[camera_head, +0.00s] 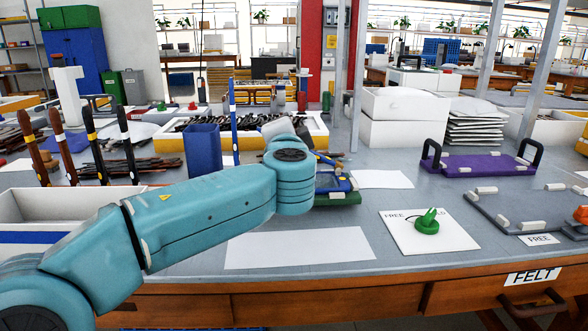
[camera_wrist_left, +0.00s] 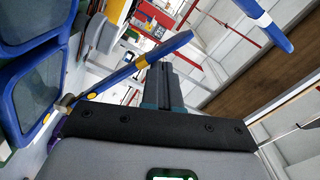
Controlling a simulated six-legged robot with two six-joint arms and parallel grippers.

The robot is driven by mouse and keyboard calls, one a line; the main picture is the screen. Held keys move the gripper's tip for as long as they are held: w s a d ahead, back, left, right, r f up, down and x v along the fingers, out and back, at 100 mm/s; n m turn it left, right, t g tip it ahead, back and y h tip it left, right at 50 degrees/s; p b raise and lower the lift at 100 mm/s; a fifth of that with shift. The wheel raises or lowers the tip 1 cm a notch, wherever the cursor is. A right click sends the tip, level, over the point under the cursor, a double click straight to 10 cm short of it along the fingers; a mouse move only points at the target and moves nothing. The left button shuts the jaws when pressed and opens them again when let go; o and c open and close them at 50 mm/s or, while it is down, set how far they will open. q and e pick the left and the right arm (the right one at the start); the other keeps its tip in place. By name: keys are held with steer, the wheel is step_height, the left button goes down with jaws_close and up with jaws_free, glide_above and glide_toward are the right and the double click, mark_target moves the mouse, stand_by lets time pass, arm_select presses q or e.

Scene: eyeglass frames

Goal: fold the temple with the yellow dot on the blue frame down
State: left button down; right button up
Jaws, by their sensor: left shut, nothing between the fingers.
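The blue frame (camera_head: 336,183) lies on a green pad (camera_head: 338,199), partly hidden behind my left wrist in the head view. In the left wrist view its blue rims and grey lenses (camera_wrist_left: 25,85) fill the left edge. The temple with the yellow dot (camera_wrist_left: 118,76) runs up and right from its hinge, with a yellow band partway. The other temple (camera_wrist_left: 265,22) has a white band. My left gripper (camera_wrist_left: 163,86) is shut and empty, its fingertips close to the yellow-dot temple; I cannot tell if they touch. My right gripper is out of view.
A white card (camera_head: 428,232) with a green clip lies to the right. A purple tray (camera_head: 478,166) with black handles stands at the back right. White paper (camera_head: 300,248) lies in front. A blue holder (camera_head: 203,150) and a box of dark tools (camera_head: 310,127) stand behind my arm.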

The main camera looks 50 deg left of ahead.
arm_select(q)
steer(key=shift+s+a+f+n, duration=0.2)
steer(key=shift+f+n, duration=0.1)
steer(key=shift+s+a+f+n, duration=0.15)
steer(key=shift+s+f+n, duration=0.05)
steer(key=shift+f+n, duration=0.15)
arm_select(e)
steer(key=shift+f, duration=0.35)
arm_select(q)
steer(key=shift+f, duration=0.1)
steer(key=shift+s+a+f+n, duration=0.2)
steer(key=shift+f+n, duration=0.3)
steer(key=shift+s+a+f+n, duration=0.15)
steer(key=shift+s+f+n, duration=0.05)
steer(key=shift+f+n, duration=0.3)
steer(key=shift+f, duration=0.1)
steer(key=shift+s+a+f+n, duration=0.1)
steer(key=shift+s+f+n, duration=0.1)
steer(key=shift+f+n, duration=0.4)
steer(key=shift+v, duration=2.95)
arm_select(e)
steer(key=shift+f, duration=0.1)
